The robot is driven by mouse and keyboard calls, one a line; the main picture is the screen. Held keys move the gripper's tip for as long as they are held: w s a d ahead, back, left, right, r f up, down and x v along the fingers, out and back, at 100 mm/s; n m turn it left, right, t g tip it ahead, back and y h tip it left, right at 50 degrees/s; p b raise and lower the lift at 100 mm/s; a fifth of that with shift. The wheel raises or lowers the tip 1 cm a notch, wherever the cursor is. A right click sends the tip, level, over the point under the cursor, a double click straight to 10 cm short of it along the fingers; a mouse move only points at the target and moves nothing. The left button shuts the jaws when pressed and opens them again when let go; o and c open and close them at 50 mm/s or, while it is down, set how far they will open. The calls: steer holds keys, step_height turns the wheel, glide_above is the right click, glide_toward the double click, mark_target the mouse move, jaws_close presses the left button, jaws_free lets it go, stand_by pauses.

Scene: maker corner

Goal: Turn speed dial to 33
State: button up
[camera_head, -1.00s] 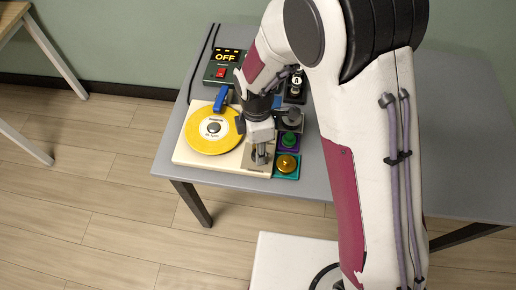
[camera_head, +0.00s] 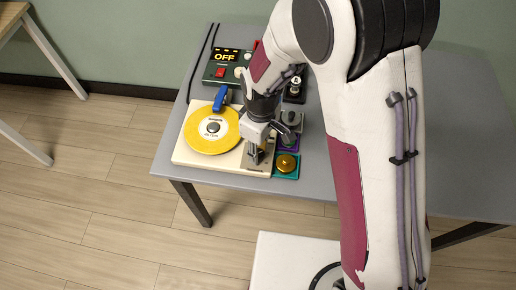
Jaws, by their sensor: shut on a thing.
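A cream record player (camera_head: 196,158) with a yellow record (camera_head: 206,133) on it sits at the front left of the grey table. A blue tonearm part (camera_head: 221,99) stands at the record's back edge. My gripper (camera_head: 254,158) points down over the grey panel at the player's right front corner. It is shut on the speed dial there, which the fingers mostly hide. The dial's marks and setting cannot be read from this view.
A dark box with an OFF display (camera_head: 225,57) and red switch stands behind the player. The table's right side looks clear.

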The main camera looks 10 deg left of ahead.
mark_target(260, 151)
steer(key=shift+m, duration=0.4)
steer(key=o, duration=1.1)
steer(key=shift+w+d+r, duration=0.1)
steer(key=shift+w+r, duration=0.1)
steer(key=shift+r, duration=2.8)
steer(key=shift+w+d+r, duration=0.1)
steer(key=shift+w+r, duration=0.05)
steer(key=shift+r, duration=2.85)
